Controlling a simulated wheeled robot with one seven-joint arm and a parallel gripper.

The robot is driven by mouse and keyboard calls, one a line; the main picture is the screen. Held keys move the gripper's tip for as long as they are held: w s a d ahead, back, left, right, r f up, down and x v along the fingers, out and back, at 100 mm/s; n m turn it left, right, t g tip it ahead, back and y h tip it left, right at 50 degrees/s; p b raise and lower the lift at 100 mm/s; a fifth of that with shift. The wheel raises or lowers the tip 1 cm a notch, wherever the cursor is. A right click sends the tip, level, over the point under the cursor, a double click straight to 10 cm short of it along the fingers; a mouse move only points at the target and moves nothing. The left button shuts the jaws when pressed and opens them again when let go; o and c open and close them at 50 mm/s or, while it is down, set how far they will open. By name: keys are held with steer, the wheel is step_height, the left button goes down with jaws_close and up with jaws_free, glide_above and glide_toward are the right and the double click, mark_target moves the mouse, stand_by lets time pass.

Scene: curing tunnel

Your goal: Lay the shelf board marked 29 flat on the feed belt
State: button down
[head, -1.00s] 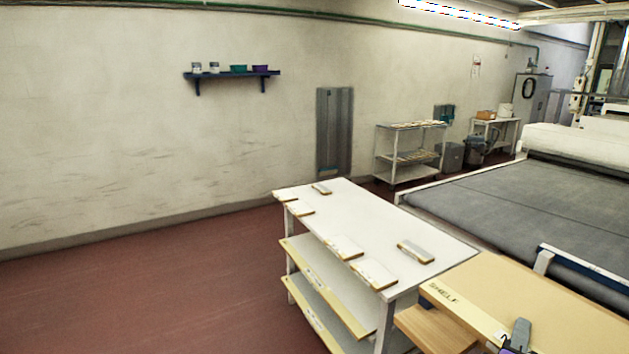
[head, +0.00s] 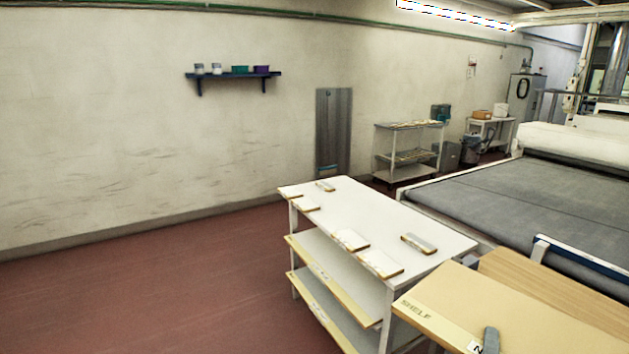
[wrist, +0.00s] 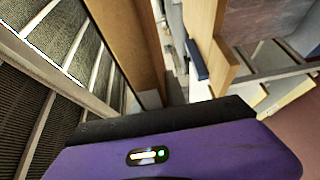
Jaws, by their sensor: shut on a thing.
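A pale board with SHELF printed near its left corner (head: 510,318) is at the lower right of the head view. A white label on its front edge is cut off, so I cannot read the number 29. My gripper (head: 490,341) is shut on this board's near edge; only a grey finger shows there. The board is held beside the packing table, near the front of the belt. The grey feed belt (head: 530,200) lies beyond it and its visible surface is bare. In the wrist view my purple gripper body fills the bottom, with the pale board (wrist: 205,30) above it.
A brown wood-grain board (head: 560,288) lies just behind the held one. A white table (head: 360,205) with several small pieces on top and shelves below stands to the left. Red floor at left is clear.

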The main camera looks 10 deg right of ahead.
steer(key=s+a+f+n+t+y, duration=0.1)
steer(key=a+f+n+t+y, duration=0.1)
steer(key=a+f+n+y, duration=0.5)
steer(key=s+a+f+n+t+y, duration=0.15)
steer(key=a+f+y, duration=0.25)
steer(key=a+f, duration=0.7)
steer(key=s+a+f, duration=0.1)
steer(key=s+f, duration=0.4)
steer(key=shift+a+t+y, duration=0.25)
steer(key=shift+t+y, duration=0.15)
steer(key=shift+t, duration=0.05)
steer(key=shift+a, duration=0.1)
